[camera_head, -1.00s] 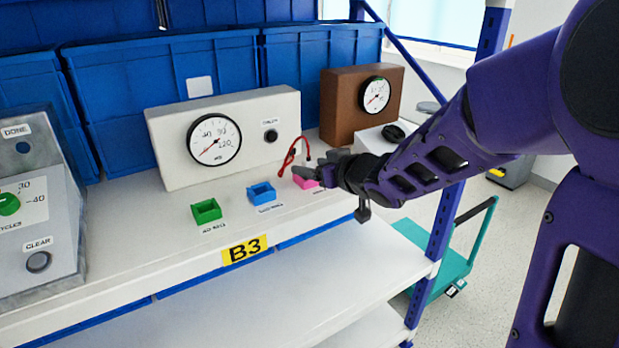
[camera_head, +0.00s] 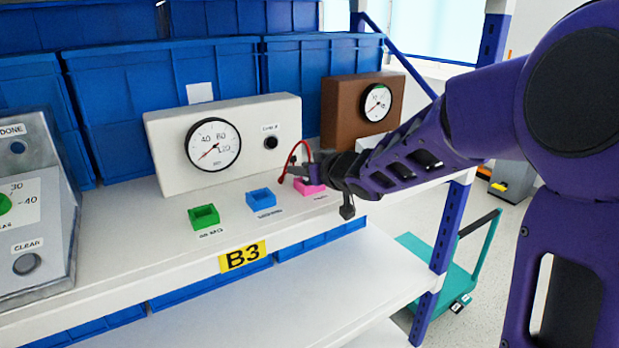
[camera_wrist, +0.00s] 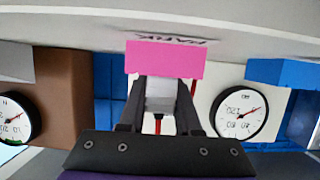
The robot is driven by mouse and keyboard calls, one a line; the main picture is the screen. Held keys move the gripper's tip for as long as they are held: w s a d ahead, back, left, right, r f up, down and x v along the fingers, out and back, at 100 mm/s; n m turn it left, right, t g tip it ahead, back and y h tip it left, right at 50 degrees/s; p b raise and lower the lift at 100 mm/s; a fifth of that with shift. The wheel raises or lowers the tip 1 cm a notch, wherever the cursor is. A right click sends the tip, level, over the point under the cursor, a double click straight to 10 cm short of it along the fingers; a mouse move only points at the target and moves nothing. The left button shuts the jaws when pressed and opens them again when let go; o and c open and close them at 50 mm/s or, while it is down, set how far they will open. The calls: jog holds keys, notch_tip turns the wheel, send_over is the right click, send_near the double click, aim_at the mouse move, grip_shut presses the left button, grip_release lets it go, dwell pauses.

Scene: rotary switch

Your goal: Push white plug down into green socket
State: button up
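The green socket (camera_head: 204,217) is a small square open box on the white shelf, left of the blue socket in the head view. It is not in the wrist view. My gripper (camera_head: 293,170) is at the pink socket, to the right of the green and blue ones. In the wrist view my gripper (camera_wrist: 161,98) has its dark fingers on both sides of a whitish plug (camera_wrist: 160,94) with a red cable (camera_wrist: 158,125). The fingers look closed on it. The plug's tip is hidden behind the pink socket there. The red cable (camera_head: 303,146) arches above the gripper in the head view.
The pink socket (camera_head: 311,187) and the blue socket (camera_head: 261,198) stand on the shelf. A white gauge box (camera_head: 165,165) and a brown gauge box (camera_head: 340,115) stand behind. A grey panel (camera_head: 45,245) is at the left. The shelf front edge carries a B3 label (camera_head: 242,257).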

grip_shut()
jog(key=shift+r, duration=0.1)
